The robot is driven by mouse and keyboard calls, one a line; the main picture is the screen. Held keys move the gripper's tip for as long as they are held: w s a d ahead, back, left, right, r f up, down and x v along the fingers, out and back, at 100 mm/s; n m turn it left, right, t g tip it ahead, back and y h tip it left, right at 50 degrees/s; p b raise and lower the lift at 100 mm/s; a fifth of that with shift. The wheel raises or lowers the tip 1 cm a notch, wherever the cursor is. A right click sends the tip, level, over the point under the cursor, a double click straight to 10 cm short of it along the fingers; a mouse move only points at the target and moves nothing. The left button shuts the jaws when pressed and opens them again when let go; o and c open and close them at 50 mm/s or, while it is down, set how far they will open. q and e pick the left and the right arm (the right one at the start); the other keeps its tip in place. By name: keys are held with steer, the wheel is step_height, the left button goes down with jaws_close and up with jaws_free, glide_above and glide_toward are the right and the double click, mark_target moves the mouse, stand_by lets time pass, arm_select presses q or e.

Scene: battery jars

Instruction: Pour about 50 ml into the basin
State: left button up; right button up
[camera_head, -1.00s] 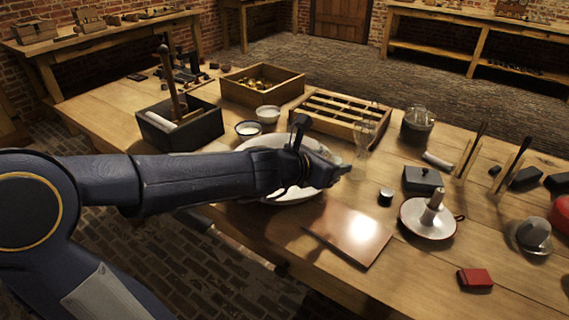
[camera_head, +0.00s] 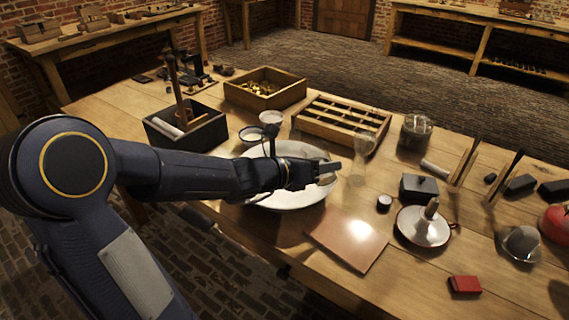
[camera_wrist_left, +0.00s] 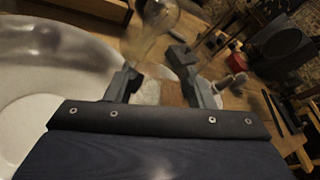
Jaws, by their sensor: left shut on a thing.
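The white basin (camera_head: 290,198) sits on the workbench, partly hidden behind my left forearm and gripper. My left gripper (camera_head: 328,170) is over the basin's right side, with its fingers pointing right. A clear glass vessel (camera_head: 363,156) shows just beyond the fingertips, and in the left wrist view the glass (camera_wrist_left: 155,25) shows between and beyond the fingers (camera_wrist_left: 160,88). The fingers are shut on clear glass, but its outline between them is blurred. Its tilt and liquid level cannot be made out. The basin (camera_wrist_left: 40,110) fills the left of the wrist view. My right gripper is not in view.
Behind the basin are small bowls (camera_head: 270,117), a dark box (camera_head: 205,134), a wooden box (camera_head: 240,98) and a slatted tray (camera_head: 330,132). A copper-coloured plate (camera_head: 345,238), a candle holder (camera_head: 423,228) and a dark lidded box (camera_head: 419,188) lie to the right.

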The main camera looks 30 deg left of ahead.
arm_select(q)
steer(key=shift+w+a+f+n+h, duration=0.1)
steer(key=shift+a+f+n+h, duration=0.35)
steer(key=shift+a+n, duration=0.3)
steer(key=shift+f+n+t+h, duration=0.25)
steer(key=shift+f+n+t, duration=0.15)
steer(key=shift+n, duration=0.35)
steer(key=shift+r+n+h, duration=0.3)
steer(key=shift+r+n, duration=0.1)
steer(key=shift+r+n+t, duration=0.25)
steer(key=shift+n+t, duration=0.05)
steer(key=shift+n, duration=0.1)
steer(key=shift+r+n+h, duration=0.3)
steer(key=shift+r+n, duration=0.05)
steer(key=shift+n, duration=0.35)
steer(key=shift+f+n+t, duration=0.2)
steer(key=shift+n+t, duration=0.1)
steer(key=shift+f+n+t+b, duration=0.1)
steer(key=shift+n+t+b, duration=0.25)
steer(key=shift+b, duration=0.2)
steer(key=shift+w+a+r+n+h+p, duration=0.1)
steer(key=shift+a+r+n+h+p, duration=0.25)
steer(key=shift+a+n+p, duration=0.6)
